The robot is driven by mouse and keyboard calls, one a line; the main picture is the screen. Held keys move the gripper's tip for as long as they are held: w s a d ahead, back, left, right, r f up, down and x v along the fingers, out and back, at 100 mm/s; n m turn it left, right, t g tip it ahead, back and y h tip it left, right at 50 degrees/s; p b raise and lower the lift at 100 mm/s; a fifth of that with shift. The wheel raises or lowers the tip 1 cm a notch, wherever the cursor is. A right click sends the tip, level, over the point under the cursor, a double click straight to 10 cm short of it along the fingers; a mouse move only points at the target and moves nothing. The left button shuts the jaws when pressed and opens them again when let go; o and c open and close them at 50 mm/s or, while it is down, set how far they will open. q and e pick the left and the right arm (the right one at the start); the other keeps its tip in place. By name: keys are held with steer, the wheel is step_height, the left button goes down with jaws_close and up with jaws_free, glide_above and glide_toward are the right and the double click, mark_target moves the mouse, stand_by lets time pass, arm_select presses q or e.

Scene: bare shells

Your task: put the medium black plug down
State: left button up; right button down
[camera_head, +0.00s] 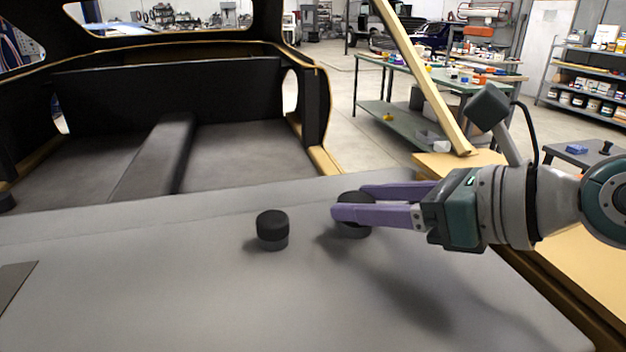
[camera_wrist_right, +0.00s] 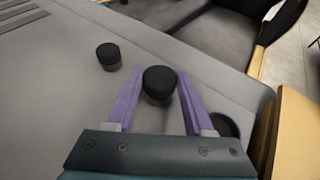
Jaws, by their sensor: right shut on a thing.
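A black round plug (camera_head: 353,229) is between the purple fingers of my right gripper (camera_head: 350,212), which is shut on it. The plug is low over the grey panel (camera_head: 150,290); I cannot tell whether its base touches the panel. In the right wrist view the held plug (camera_wrist_right: 158,83) stands between the fingertips (camera_wrist_right: 156,90), its dark top facing the camera. A second black plug (camera_head: 272,230) stands upright on the panel to the left, apart from the gripper; it also shows in the right wrist view (camera_wrist_right: 109,55). My left gripper is not in view.
A dark round shape (camera_wrist_right: 225,124) lies beside the right finger in the wrist view; I cannot tell whether it is a hole or a plug. The car-like shell's dark interior (camera_head: 170,110) lies beyond the panel. The panel's front left is mostly clear.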

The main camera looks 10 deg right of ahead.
steer(key=shift+f, duration=0.35)
steer(key=shift+c, duration=1.4)
jaws_free()
steer(key=shift+r, duration=0.1)
steer(key=shift+r, duration=0.35)
steer(key=v, duration=1)
steer(key=shift+s+d+f, duration=0.15)
steer(key=shift+s+d, duration=0.05)
steer(key=shift+s, duration=0.1)
steer(key=shift+s+d+r, duration=0.35)
steer(key=shift+s+r, duration=0.05)
steer(key=shift+s, duration=0.1)
